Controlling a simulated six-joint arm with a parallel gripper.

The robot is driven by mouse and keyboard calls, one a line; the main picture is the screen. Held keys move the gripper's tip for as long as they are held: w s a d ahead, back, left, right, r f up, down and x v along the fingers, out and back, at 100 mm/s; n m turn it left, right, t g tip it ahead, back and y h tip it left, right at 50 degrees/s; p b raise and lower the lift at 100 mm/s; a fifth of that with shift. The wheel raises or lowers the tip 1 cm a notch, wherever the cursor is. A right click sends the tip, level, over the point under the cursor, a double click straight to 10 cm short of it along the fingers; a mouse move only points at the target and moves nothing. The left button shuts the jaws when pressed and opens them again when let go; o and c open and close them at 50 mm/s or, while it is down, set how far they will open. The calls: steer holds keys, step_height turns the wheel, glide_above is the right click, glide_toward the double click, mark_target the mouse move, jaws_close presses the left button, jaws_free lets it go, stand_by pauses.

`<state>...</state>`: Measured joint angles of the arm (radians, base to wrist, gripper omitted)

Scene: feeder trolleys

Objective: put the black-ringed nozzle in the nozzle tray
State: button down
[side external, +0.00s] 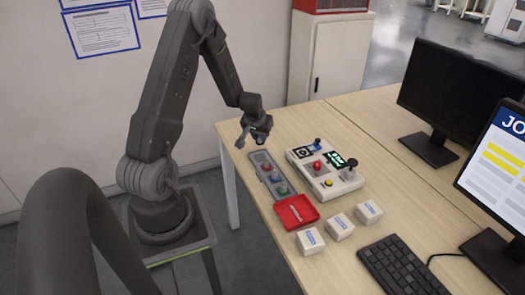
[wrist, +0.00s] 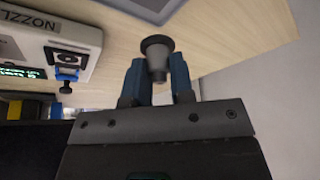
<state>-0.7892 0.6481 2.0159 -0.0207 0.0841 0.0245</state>
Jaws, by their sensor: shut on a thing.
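My gripper (side external: 253,138) hangs over the far left corner of the table, above the far end of a grey tray. In the wrist view its blue fingers (wrist: 158,80) are closed on a dark grey nozzle (wrist: 157,53) with a wide, darker, ring-like end; its narrower part lies between the fingertips. The nozzle appears clear of the table. The long grey tray, which I take as the nozzle tray (side external: 283,195), holds red-, blue- and green-marked pieces in a row. The nozzle is too small to make out in the side view.
A white control box (side external: 307,176) with buttons and a joystick stands right of the grey tray. A red tray (side external: 281,212) with a pale tool lies nearer. Several small white boxes (side external: 340,227), a keyboard (side external: 400,268) and monitors (side external: 455,95) stand further right.

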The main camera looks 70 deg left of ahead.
mark_target(262, 155)
step_height(262, 155, down, 6)
steer(key=shift+f, duration=0.25)
steer(key=shift+f, duration=0.15)
steer(key=c, duration=1)
jaws_free()
